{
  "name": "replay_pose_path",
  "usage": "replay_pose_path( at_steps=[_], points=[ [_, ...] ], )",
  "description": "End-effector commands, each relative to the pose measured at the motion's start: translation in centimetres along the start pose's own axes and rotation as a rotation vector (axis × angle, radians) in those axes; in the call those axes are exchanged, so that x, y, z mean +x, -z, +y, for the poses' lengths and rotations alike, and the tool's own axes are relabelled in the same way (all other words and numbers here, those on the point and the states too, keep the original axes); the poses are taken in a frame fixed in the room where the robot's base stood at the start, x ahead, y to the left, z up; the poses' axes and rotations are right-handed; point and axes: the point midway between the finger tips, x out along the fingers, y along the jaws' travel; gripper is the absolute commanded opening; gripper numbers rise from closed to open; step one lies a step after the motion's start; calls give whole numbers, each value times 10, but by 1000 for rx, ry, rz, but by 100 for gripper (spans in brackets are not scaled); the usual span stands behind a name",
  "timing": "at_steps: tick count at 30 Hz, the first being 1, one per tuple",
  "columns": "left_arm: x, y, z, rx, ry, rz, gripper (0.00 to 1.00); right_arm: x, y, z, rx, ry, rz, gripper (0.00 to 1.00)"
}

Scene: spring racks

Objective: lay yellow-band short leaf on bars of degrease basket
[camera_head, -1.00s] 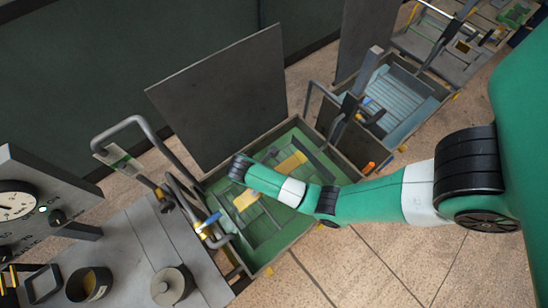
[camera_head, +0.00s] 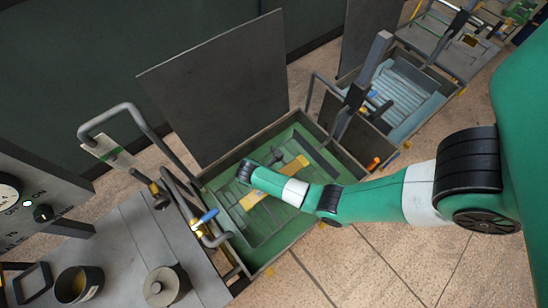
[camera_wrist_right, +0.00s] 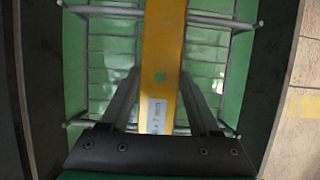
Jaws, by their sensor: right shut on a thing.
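The yellow leaf (camera_wrist_right: 163,48) runs lengthwise between the fingers of my right gripper (camera_wrist_right: 159,75) in the right wrist view. The gripper is shut on it. A white printed label is on the leaf near the palm. Beneath it is a basket of thin grey bars (camera_wrist_right: 211,68) over a green tank floor. In the head view the leaf's yellow ends (camera_head: 301,162) show on both sides of my right wrist, over the green tank (camera_head: 283,248). My wrist hides the leaf's middle and the fingers there. I cannot tell whether the leaf touches the bars. My left gripper is not in view.
A large dark panel (camera_head: 218,90) stands behind the green tank. A tank with blue liquid (camera_head: 405,95) is to its right. Tiled floor lies in front.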

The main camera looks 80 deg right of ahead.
Motion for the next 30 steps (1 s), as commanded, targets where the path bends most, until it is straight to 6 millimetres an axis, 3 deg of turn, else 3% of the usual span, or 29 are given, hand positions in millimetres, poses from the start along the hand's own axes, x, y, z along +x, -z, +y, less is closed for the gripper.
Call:
replay_pose_path(
  at_steps=[20, 21, 26, 30],
  points=[
    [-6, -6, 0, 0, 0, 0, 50, 15, 6, 1, 2, -3, 1, 0],
    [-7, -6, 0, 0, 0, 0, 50, 16, 7, 0, 1, -2, 1, 64],
    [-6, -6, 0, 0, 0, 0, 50, 15, 6, 0, 1, -2, 1, 92],
    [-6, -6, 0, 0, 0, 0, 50, 15, 6, 0, 1, -1, 1, 92]
  ],
)
